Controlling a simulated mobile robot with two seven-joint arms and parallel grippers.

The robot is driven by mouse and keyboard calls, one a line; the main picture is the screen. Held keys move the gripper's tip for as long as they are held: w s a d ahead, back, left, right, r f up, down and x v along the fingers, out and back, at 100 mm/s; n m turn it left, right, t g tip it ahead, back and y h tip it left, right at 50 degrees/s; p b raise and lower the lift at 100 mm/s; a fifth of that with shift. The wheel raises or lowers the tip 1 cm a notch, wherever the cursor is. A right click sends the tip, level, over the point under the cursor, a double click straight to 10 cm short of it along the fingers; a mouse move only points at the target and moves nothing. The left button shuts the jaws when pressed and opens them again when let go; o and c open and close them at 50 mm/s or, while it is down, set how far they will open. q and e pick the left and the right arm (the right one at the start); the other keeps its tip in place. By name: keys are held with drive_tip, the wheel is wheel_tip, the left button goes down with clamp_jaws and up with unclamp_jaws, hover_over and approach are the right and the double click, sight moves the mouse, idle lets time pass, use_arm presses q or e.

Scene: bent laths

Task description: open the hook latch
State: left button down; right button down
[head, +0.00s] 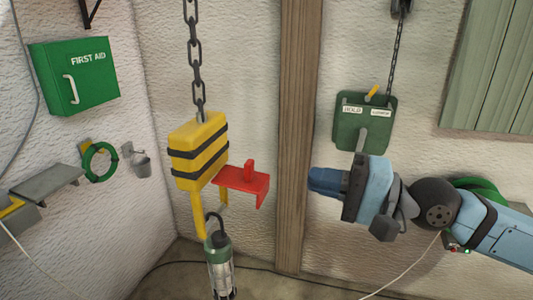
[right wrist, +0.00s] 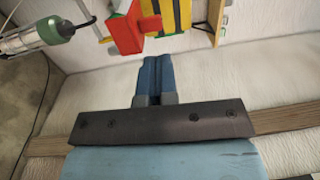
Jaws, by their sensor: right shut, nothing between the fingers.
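A yellow hook block (head: 198,143) with black bands hangs on a chain. Its yellow hook (head: 199,215) reaches down below it. A red latch piece (head: 241,187) with a small upright tab sticks out to the right at the block's lower edge. In the right wrist view the red latch (right wrist: 124,33) is just beyond my fingers, with the yellow block (right wrist: 165,15) beside it. My right gripper (head: 312,180) is shut and empty, pointing left, to the right of the latch and apart from it. It also shows in the right wrist view (right wrist: 151,62). My left gripper is not in view.
A caged work lamp (head: 219,262) hangs from the hook by its own loop. A wooden post (head: 297,130) stands behind my right fingertips. A green control plate (head: 364,121) with a lever is on the right wall. A first aid box (head: 75,76) is at left.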

sight(252, 164)
drive_tip(key=p+x, duration=0.2)
drive_tip(key=x, duration=0.6)
drive_tip(key=shift+w+a+r+p, duration=0.1)
drive_tip(key=shift+a+r+p, duration=0.05)
drive_tip(key=shift+p, duration=0.2)
drive_tip(key=shift+w+a, duration=0.1)
drive_tip(key=shift+a, duration=0.25)
drive_tip(key=r+p, duration=0.2)
drive_tip(key=p, duration=0.1)
drive_tip(key=shift+w+a, duration=0.1)
drive_tip(key=shift+a, duration=0.25)
drive_tip(key=shift+a+r+p, duration=0.15)
drive_tip(key=shift+r+p, duration=0.05)
drive_tip(key=shift+p, duration=0.25)
drive_tip(key=shift+f, duration=0.1)
